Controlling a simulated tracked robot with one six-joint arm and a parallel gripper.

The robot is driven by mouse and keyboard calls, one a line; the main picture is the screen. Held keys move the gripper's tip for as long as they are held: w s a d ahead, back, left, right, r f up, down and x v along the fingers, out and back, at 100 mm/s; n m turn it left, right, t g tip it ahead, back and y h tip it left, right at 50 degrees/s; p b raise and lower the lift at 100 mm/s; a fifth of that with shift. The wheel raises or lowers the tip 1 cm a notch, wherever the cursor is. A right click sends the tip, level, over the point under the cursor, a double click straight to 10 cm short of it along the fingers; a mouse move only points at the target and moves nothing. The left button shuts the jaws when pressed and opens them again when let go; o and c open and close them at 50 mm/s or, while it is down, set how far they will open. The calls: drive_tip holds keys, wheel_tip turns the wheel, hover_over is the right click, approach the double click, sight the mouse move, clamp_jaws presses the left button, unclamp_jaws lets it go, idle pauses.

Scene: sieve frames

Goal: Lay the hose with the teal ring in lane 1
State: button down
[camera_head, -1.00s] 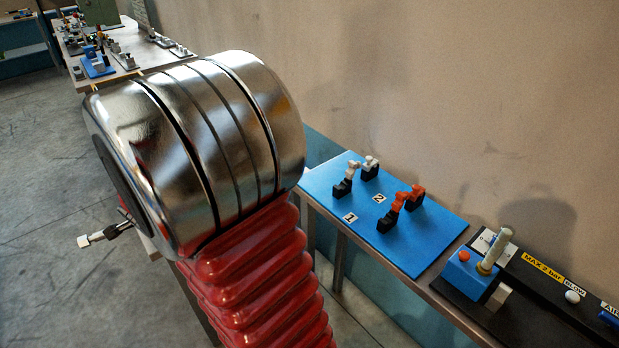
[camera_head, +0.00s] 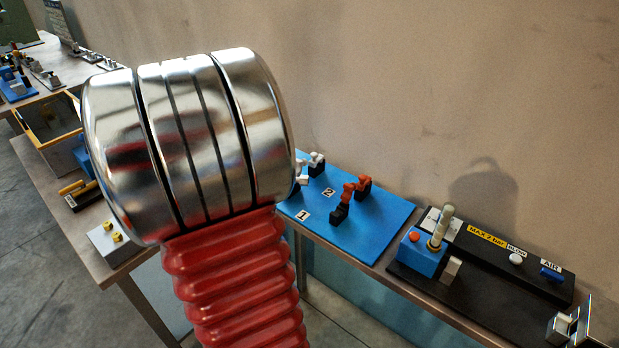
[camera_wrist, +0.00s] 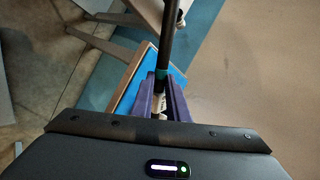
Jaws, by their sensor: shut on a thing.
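In the wrist view my gripper (camera_wrist: 160,97) has purple fingers closed around a dark hose (camera_wrist: 172,35). A teal ring (camera_wrist: 161,74) on the hose shows just beyond the fingers. The hose extends away toward the top of the picture; its near end is hidden between the fingers. The blue board (camera_head: 375,222) with lane labels 1 (camera_head: 303,215) and 2 (camera_head: 328,191) lies on a bench in the head view. It carries white clips (camera_head: 317,158) and red-topped clips (camera_head: 348,190). My arm covers its left part. My gripper and the hose are not visible in the head view.
Right of the board is a black base (camera_head: 480,270) with a blue box, an upright pale handle and labels. At left, another bench holds a grey block (camera_head: 115,243) and an open yellow-edged box (camera_head: 47,120). A wall stands behind; bare floor shows at lower left.

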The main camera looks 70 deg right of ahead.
sight(307, 180)
drive_tip(key=s+d+m, duration=0.1)
drive_tip(key=s, duration=0.2)
drive_tip(key=s+d+m+g, duration=0.1)
drive_tip(key=s, duration=0.2)
drive_tip(key=s+d+m+g, duration=0.1)
drive_tip(key=s, duration=0.2)
drive_tip(key=shift+s+d, duration=0.25)
drive_tip(key=shift+s, duration=0.15)
drive_tip(key=s+m+g, duration=0.1)
drive_tip(key=s, duration=0.2)
drive_tip(key=s+m, duration=0.1)
drive_tip(key=s, duration=0.2)
drive_tip(key=s+m+g, duration=0.1)
drive_tip(key=s, duration=0.2)
drive_tip(key=shift+s+d+f+g+y, duration=0.15)
drive_tip(key=shift+d+f+g+y, duration=0.15)
drive_tip(key=shift+d+y, duration=0.1)
drive_tip(key=shift+s, duration=0.5)
drive_tip(key=shift+w, duration=0.1)
drive_tip(key=shift+f, duration=0.45)
drive_tip(key=shift+w+a+f, duration=0.1)
drive_tip(key=shift+f, duration=1.9)
drive_tip(key=shift+f, duration=0.5)
drive_tip(key=c, duration=1.6)
unclamp_jaws()
drive_tip(key=shift+c, duration=0.2)
